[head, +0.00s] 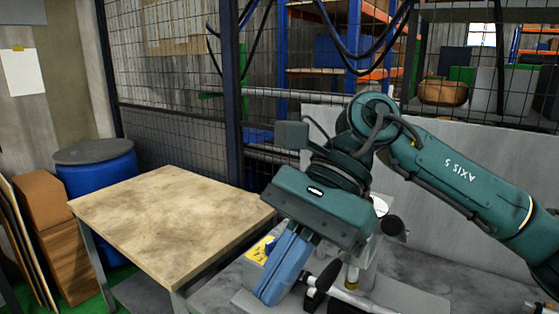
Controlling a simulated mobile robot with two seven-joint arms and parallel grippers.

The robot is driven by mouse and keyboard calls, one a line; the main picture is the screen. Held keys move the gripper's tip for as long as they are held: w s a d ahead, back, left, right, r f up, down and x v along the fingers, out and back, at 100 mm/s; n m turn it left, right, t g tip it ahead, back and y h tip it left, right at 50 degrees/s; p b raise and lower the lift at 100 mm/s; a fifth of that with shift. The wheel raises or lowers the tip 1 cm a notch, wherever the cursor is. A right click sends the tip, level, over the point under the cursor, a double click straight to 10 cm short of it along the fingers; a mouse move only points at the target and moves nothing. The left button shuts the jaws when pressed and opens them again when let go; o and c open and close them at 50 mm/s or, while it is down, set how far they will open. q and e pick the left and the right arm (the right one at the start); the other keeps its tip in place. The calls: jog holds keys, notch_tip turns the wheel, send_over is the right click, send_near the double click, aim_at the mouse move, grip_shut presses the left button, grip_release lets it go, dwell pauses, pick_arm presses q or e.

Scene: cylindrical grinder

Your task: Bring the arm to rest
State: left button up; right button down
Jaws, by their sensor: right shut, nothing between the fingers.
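My right arm (455,182) comes in from the right, bent at a raised joint, with its wrist turned downward. My right gripper (272,292) is shut and empty. Its blue fingers lie together and point down and to the left, in front of the grey machine surface (410,288) and close to the right edge of the wooden-topped table. I cannot tell whether the fingertips touch anything. My left gripper is not in view.
The wooden-topped table (165,215) is bare. Behind it stand a blue barrel (97,180) and a wire mesh fence (170,100). Metal parts with a black knob (395,226) sit close beside my right gripper. Brown boxes (62,235) stand at the left.

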jog(key=w+a+m+y, duration=0.4)
jog(key=m+y, duration=1.2)
jog(key=w+d+f+m+t+h, duration=0.3)
jog(key=w+f+m+t, duration=0.3)
jog(key=m+t, duration=0.7)
jog(key=w+d+f+m+t+h, duration=0.35)
jog(key=f+m+t, duration=0.35)
jog(key=m+t, duration=0.5)
jog(key=s+d+f+m+g+h, duration=0.1)
jog(key=s+d+f+m+h, duration=0.1)
jog(key=d+f+m+h, duration=0.45)
jog(key=s+d+f+m+g+h, duration=0.1)
jog(key=f+m+h, duration=0.2)
jog(key=f+m, duration=0.6)
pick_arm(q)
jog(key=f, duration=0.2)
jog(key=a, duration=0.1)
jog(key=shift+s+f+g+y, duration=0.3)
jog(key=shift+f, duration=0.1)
pick_arm(e)
jog(key=s+d+f+m+g+h, duration=0.2)
jog(key=s+d+f+g, duration=0.1)
jog(key=s+f, duration=0.4)
jog(key=s+d+f+m+g+h, duration=0.2)
jog(key=s+f+g, duration=0.2)
jog(key=s+f, duration=0.3)
notch_tip(320, 180, down, 4)
jog(key=shift+s+d+f, duration=0.25)
jog(key=shift+d, duration=0.15)
